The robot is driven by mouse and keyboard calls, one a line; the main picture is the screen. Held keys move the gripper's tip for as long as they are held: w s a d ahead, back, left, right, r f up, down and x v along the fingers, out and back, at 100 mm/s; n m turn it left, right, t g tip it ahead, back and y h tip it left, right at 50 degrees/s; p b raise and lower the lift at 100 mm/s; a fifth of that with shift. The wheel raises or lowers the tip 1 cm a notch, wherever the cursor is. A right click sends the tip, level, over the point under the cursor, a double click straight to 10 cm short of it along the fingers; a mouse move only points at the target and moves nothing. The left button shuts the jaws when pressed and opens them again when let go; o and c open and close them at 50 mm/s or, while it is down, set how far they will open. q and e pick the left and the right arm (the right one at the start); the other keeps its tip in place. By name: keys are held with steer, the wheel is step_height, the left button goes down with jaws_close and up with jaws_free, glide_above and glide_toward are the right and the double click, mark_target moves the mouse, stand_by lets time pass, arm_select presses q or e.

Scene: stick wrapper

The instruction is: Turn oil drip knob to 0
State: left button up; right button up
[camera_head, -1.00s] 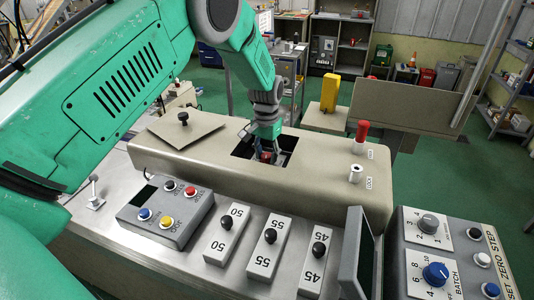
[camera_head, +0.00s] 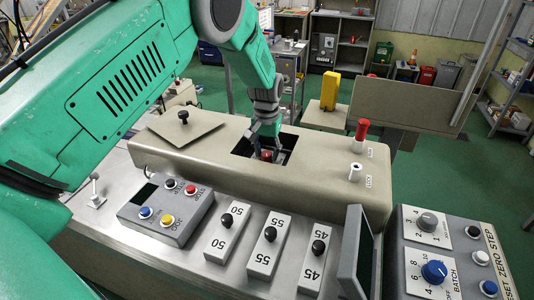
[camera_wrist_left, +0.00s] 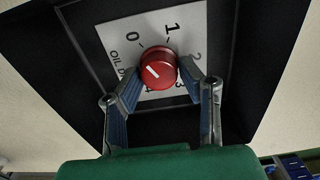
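The red oil drip knob (camera_wrist_left: 158,69) sits on a white dial plate (camera_wrist_left: 103,27) marked 0 to 4 in the left wrist view. A short white mark shows on its face; which number it points to is hard to tell. In the head view the knob (camera_head: 266,155) shows small inside the dark recess of the beige housing. My left gripper (camera_wrist_left: 162,67) has its fingers apart on either side of the knob, close to it; the left fingertip overlaps its edge. The 4 is partly covered. My right gripper is not in view.
The beige housing (camera_head: 320,175) surrounds the recess, with a loose-looking cover plate (camera_head: 180,130) at left. A red-topped post (camera_head: 361,132) stands at right. Button box (camera_head: 165,212), several black-knobbed sliders (camera_head: 268,245) and a grey panel (camera_head: 450,255) lie in front.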

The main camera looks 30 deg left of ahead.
mark_target(267, 153)
arm_select(q)
steer(key=shift+o, duration=0.7)
step_height(267, 153, up, 12)
steer(key=shift+w+f, duration=0.1)
steer(key=shift+f, duration=0.05)
stand_by(0.4)
